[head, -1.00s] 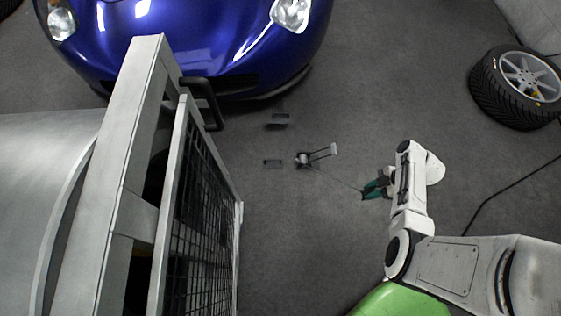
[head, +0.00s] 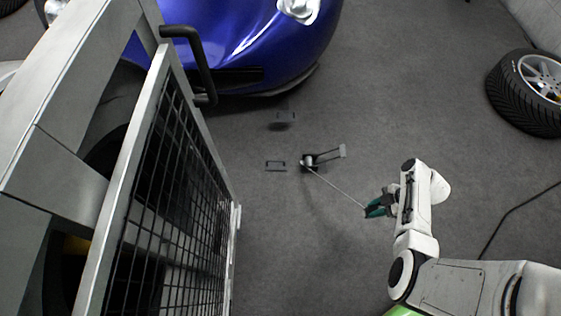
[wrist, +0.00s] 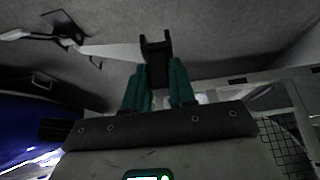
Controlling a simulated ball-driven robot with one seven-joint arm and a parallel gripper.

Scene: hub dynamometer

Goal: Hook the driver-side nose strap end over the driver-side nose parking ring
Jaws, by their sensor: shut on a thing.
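My gripper (head: 372,208) has green fingers and is held above the floor to the right of a small ratchet-like device (head: 308,161). In the wrist view, the fingers (wrist: 158,88) are shut on a black strap end (wrist: 157,60) that sticks out beyond the fingertips. A pale strap (head: 338,187) runs from my gripper to the device on the floor; it also shows in the wrist view (wrist: 112,51). Two small dark floor fittings, one nearer (head: 276,166) and one farther (head: 284,119), lie left of the device. I cannot tell which fitting is the parking ring.
A blue car's nose (head: 245,60) is at the back. A grey frame with a mesh guard (head: 170,180) fills the left. A loose wheel (head: 530,90) lies at the right, with a dark cable (head: 510,212) below it.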

